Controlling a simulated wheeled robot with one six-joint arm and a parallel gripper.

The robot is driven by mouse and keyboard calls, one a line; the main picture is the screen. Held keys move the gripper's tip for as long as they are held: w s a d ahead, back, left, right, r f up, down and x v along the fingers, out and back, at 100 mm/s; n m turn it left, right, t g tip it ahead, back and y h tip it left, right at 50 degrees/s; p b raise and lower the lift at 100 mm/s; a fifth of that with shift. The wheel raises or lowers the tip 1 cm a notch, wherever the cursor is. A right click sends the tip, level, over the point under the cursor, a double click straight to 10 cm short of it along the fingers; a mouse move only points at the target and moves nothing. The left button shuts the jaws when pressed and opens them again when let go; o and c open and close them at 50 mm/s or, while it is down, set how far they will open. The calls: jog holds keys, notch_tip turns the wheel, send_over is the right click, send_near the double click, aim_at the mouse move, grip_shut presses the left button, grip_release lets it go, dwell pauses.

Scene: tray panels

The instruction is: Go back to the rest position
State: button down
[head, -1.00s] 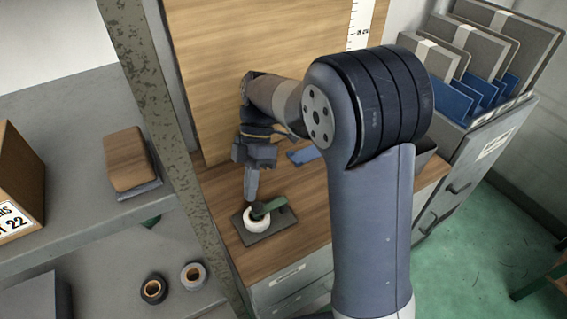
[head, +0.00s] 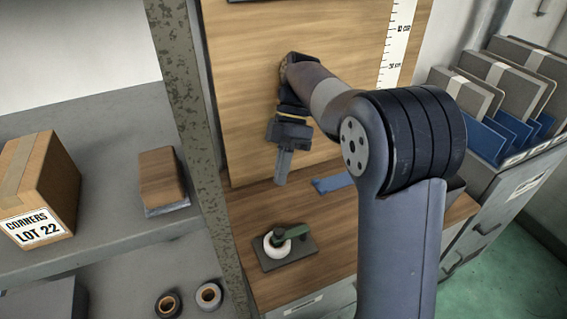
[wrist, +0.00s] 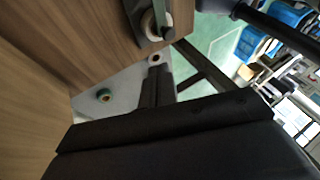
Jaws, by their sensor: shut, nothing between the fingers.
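My gripper (head: 282,168) is shut and empty, pointing down in the air above the wooden worktop (head: 335,232) in the head view. Below it, on the worktop, a dark plate (head: 268,262) carries a white roll with a green handle (head: 275,244). The gripper is clear of the roll and plate. In the wrist view, my gripper (wrist: 157,85) shows as dark fingers, and the white roll (wrist: 149,24) is at the top.
A wooden back panel (head: 330,60) stands behind the gripper. A blue piece (head: 333,183) lies on the worktop. File folders (head: 492,85) stand at right.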

jog(key=shift+w+d+r, duration=0.15)
jog(key=shift+w+r, duration=0.2)
jog(key=shift+r, duration=0.25)
jog(key=f+m, duration=0.1)
jog(key=f, duration=0.2)
jog(key=s+f+m+y, duration=0.1)
jog(key=f+m, duration=0.1)
jog(key=f, duration=0.1)
jog(key=f+m+t+y, duration=0.1)
jog(key=f, duration=0.2)
jog(key=shift+s+f+m+b, duration=0.1)
jog(key=shift+s+m+b, duration=0.2)
jog(key=shift+b, duration=0.05)
jog(key=shift+w+d+m+t+y, duration=0.4)
jog(key=shift+m+t+y, duration=0.2)
jog(key=shift+m, duration=0.4)
